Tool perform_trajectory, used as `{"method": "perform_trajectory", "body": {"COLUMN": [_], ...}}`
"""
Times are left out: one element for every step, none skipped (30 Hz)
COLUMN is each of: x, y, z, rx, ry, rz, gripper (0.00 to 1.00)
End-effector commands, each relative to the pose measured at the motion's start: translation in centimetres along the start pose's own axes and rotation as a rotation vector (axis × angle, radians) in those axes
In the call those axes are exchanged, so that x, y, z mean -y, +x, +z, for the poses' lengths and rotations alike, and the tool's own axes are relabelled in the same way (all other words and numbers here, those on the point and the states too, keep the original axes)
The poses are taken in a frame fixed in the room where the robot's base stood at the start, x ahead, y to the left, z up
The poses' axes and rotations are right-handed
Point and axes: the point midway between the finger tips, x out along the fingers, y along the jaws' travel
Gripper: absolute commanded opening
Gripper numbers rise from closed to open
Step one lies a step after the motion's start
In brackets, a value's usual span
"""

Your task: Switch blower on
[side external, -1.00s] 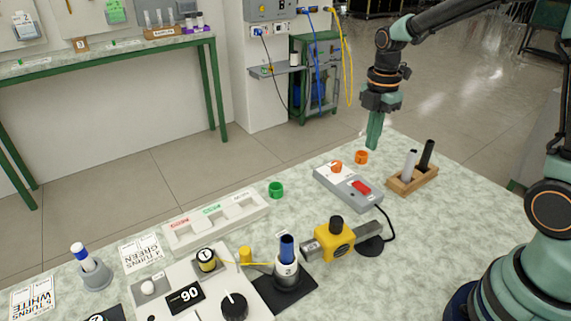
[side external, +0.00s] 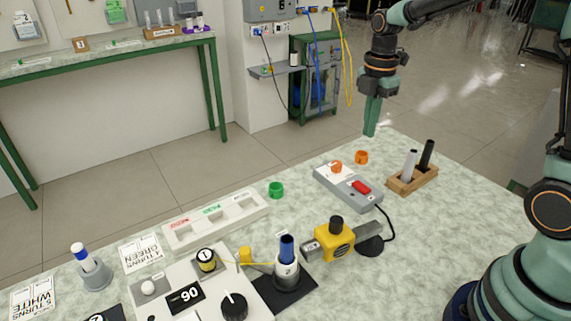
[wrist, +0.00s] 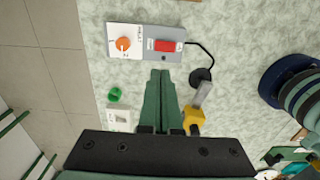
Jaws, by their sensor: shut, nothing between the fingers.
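A grey control box (side external: 347,190) lies on the bench with an orange knob (side external: 336,167) and a red rocker switch (side external: 361,187). They also show in the wrist view, the red switch (wrist: 165,45) just beyond my fingertips. A black cable runs from the box to the round black base (side external: 369,246) of the yellow blower (side external: 334,239), whose grey nozzle points left at a blue rod (side external: 287,248) in a holder. My gripper (side external: 370,134) is shut and empty, pointing down in the air above the bench behind the box, touching nothing. I cannot tell the rocker's position.
A wooden rack (side external: 411,180) with a grey and a black rod stands right of the box. An orange ring (side external: 361,157) and a green ring (side external: 276,189) lie nearby. A white sorting tray (side external: 215,220) and a winding unit (side external: 190,285) are at the left front.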

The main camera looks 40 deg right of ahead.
Motion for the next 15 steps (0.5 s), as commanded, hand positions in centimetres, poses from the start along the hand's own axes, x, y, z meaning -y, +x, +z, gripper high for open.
{"method": "perform_trajectory", "body": {"x": [0.0, 0.0, 0.0, 0.0, 0.0, 0.0, 0.0, 0.1, 0.1, 0.1, 0.1, 0.1, 0.1, 0.1, 0.1], "y": [0.0, 0.0, 0.1, 0.1, 0.3, 0.5, 0.8, 1.1, 1.6, 2.1, 2.6, 3.3, 3.9, 4.5, 5.3], "z": [0.0, 0.0, 0.0, 0.0, 0.0, 0.0, 0.0, 0.0, 0.0, 0.0, 0.0, 0.0, 0.0, 0.0, 0.0], "rx": [0.0, 0.0, 0.0, 0.0, 0.0, 0.0, 0.0, 0.0, 0.0, 0.0, -0.001, -0.001, -0.001, -0.001, -0.001], "ry": [0.0, 0.0, 0.0, 0.0, 0.0, 0.0, 0.0, 0.0, 0.0, 0.0, 0.0, 0.0, 0.0, 0.0, 0.0], "rz": [0.0, 0.0, 0.0, 0.0, -0.001, -0.002, -0.002, -0.002, -0.003, -0.003, -0.005, -0.005, -0.005, -0.006, -0.005], "gripper": [0.0, 0.0, 0.0, 0.0, 0.0, 0.0, 0.0, 0.0, 0.0, 0.0, 0.0, 0.0, 0.0, 0.0, 0.0]}}
